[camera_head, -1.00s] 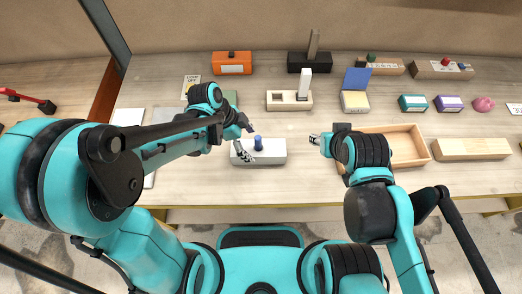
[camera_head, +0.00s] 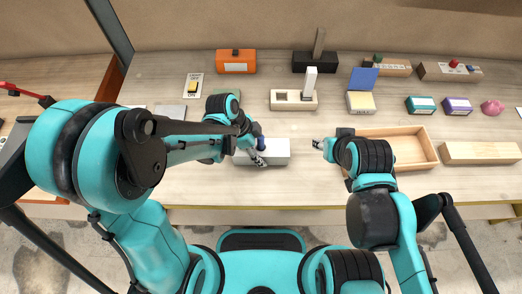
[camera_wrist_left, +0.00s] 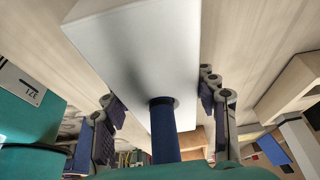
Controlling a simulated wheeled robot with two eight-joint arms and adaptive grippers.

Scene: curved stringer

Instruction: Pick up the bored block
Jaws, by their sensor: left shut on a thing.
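The bored block (camera_head: 278,152) is a pale white block near the front middle of the table. A blue peg (camera_head: 261,144) stands in a round dark hole in its face. The left wrist view shows the white block (camera_wrist_left: 140,60) and blue peg (camera_wrist_left: 164,130) close up. The block appears to rest on the table. My right gripper (camera_head: 318,144) hangs right of the block, apart from it; its finger gap is too small to judge.
An open wooden tray (camera_head: 432,150) lies right of my right gripper. A cream slotted block (camera_head: 280,102) stands behind the white block. An orange box (camera_head: 236,67) and a black block (camera_head: 315,65) are at the back.

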